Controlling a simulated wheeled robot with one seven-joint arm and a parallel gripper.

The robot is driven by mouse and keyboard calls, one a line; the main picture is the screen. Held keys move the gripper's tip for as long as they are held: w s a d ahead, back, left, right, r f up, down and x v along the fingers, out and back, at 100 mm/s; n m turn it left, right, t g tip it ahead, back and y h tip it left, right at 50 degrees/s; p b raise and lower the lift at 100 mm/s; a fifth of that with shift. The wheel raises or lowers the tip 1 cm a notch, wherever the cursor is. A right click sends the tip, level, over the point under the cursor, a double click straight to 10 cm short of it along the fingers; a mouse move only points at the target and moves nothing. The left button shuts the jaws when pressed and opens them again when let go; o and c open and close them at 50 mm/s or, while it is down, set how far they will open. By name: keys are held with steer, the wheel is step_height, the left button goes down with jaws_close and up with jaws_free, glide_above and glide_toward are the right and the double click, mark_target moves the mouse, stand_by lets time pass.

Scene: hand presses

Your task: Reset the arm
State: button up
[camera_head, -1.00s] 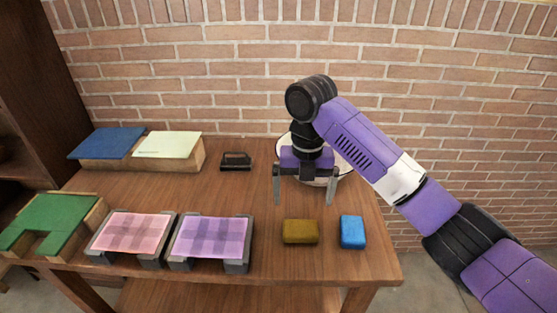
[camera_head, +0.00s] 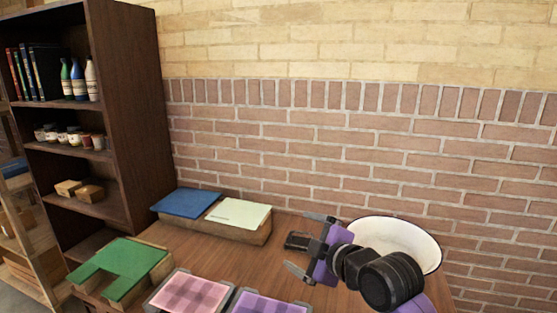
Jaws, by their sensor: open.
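My gripper (camera_head: 302,245) is in the lower right of the head view, above the wooden table. Its two fingers are spread apart and point left, with nothing between them. The wrist is black and purple, and the rest of the arm runs out of the bottom of the picture. A small black object (camera_head: 297,241) lies on the table behind the fingers, partly hidden by the gripper.
A white basin (camera_head: 408,237) stands right behind my wrist. A blue panel (camera_head: 187,203) and a pale green panel (camera_head: 238,213) lie on wooden blocks at the back. Green (camera_head: 125,265), pink (camera_head: 190,294) and purple (camera_head: 268,305) pieces lie in front. A dark bookshelf (camera_head: 140,120) stands left.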

steer(key=s+d+f+m+t+h, duration=0.1)
steer(key=s+d+f+m, duration=0.3)
steer(key=s, duration=1.3)
steer(key=s+d+f+m+h, duration=0.3)
steer(key=s+m, duration=0.4)
steer(key=s, duration=1.1)
steer(key=s+d+f+m+t+h, duration=0.1)
steer(key=s+d+f+m, duration=0.4)
steer(key=s, duration=1.3)
steer(key=shift+d+t+h, duration=0.3)
steer(key=shift+d+h, duration=0.6)
steer(key=shift+d, duration=0.3)
